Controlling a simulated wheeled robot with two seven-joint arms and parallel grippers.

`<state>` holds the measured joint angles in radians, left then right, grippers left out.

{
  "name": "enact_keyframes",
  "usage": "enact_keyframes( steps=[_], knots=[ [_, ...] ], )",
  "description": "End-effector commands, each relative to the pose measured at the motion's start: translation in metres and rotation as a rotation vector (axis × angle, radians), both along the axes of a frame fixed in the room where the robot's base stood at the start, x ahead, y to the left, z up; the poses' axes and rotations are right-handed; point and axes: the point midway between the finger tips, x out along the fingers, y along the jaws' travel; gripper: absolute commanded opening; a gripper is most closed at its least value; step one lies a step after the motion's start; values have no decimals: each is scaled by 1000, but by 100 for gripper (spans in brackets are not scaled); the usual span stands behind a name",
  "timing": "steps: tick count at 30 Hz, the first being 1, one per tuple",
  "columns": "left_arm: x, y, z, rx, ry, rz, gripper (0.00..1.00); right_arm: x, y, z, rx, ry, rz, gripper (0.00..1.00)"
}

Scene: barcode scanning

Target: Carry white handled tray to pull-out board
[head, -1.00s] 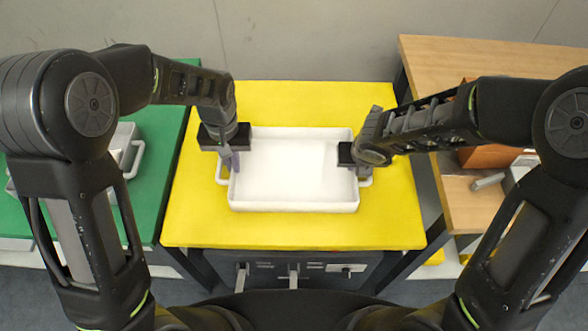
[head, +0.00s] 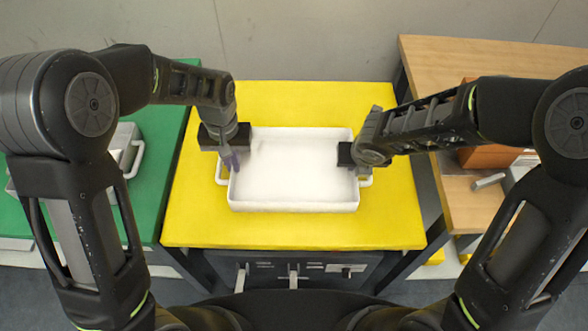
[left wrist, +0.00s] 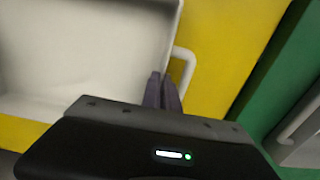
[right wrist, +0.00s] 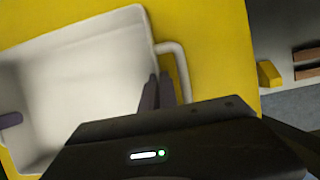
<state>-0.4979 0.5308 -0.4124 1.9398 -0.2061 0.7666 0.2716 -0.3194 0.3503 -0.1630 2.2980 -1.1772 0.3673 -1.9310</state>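The white handled tray (head: 292,170) sits level and appears empty on a yellow surface (head: 300,232). My left gripper (head: 234,160) is at its left side; the left wrist view shows the narrowly spaced fingers (left wrist: 162,92) at the side wall, beside the handle (left wrist: 188,68). My right gripper (head: 358,168) is at the right side, largely hidden by its own arm; its close fingers (right wrist: 156,94) straddle the wall beside the other handle (right wrist: 182,68). Both appear shut on the tray's walls; contact is partly hidden. I cannot identify the pull-out board.
A green table (head: 155,200) on the left holds another pale handled container (head: 135,152). A wooden table (head: 440,75) on the right carries a brown box (head: 488,156). The yellow surface is clear behind and in front of the tray.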

Motion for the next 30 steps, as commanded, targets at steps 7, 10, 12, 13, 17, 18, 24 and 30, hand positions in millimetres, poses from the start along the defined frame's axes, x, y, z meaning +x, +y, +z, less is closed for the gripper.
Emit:
enact_keyframes(
  steps=[7, 10, 12, 13, 17, 18, 24, 30],
  knots=[
    [1, 0, 8, -1, -2, 0, 0, 0, 0, 8, 0, -1, 0, 0],
    [1, 0, 17, -1, -2, 0, 0, 0, 0, 17, 0, -1, 0, 0],
    [1, 0, 25, 0, -2, 0, 0, 0, 0, 25, 0, -1, 0, 0],
    [1, 0, 28, 0, -2, 0, 0, 0, 0, 28, 0, -1, 0, 0],
    [1, 0, 42, 0, -2, 0, 0, 0, 0, 42, 0, 0, 0, 0],
    [1, 0, 45, 0, -2, 0, 0, 0, 0, 45, 0, 0, 0, 0],
    [0, 0, 51, 0, -1, 0, 0, 0, 0, 51, 0, 0, 0, 0],
    [0, 0, 50, 0, -1, 0, 0, 0, 0, 50, 0, 0, 0, 0]
  ],
)
